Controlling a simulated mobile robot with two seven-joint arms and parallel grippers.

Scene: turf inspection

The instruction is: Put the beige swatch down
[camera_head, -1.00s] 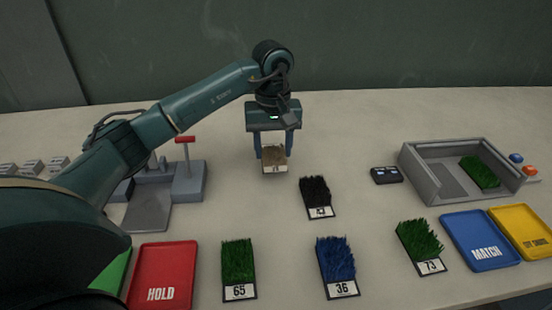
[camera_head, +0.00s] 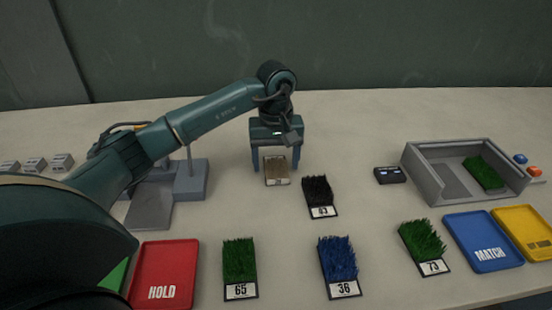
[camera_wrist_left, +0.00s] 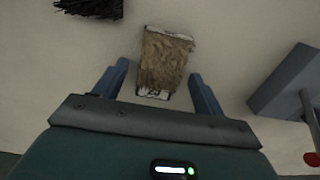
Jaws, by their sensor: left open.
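The beige swatch (camera_head: 277,171) lies on the table behind and left of the black swatch, its label toward the front. It also shows in the left wrist view (camera_wrist_left: 165,62), between and ahead of the fingers. My left gripper (camera_head: 276,165) is open, with one finger on each side of the swatch and a visible gap to each. In the left wrist view the open gripper (camera_wrist_left: 160,85) holds nothing. My right gripper is in neither view.
A black swatch (camera_head: 319,192) lies just right. Green swatch 65 (camera_head: 239,258), blue swatch 36 (camera_head: 338,259) and another green swatch (camera_head: 422,240) lie in front. A red HOLD tray (camera_head: 164,272), blue MATCH tray (camera_head: 467,226), yellow tray (camera_head: 520,216) and grey open box (camera_head: 430,185) stand around.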

